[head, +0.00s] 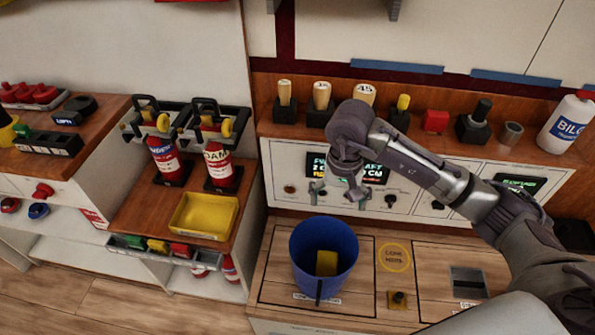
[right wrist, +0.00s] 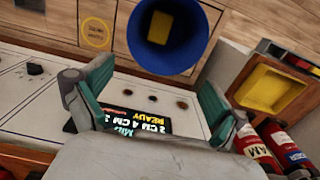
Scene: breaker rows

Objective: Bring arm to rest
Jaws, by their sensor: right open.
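My right arm reaches in from the right in the head view. Its gripper (head: 337,191) hangs pointing down in front of the panel with the lit display (head: 374,170). In the right wrist view the two fingers of this gripper (right wrist: 150,105) stand wide apart with nothing between them. A blue bucket (head: 310,245) with a yellow block (head: 326,263) inside stands on the wooden counter below the gripper, apart from it. The bucket also shows beyond the fingers in the right wrist view (right wrist: 143,50). My left gripper is not in view.
Knobs and levers (head: 322,95) line the ledge behind my arm. A white bottle (head: 567,127) stands at the right. Red extinguishers (head: 220,168) and a yellow tray (head: 203,216) are on the left shelf. The counter right of the bucket has a small knob (head: 398,298).

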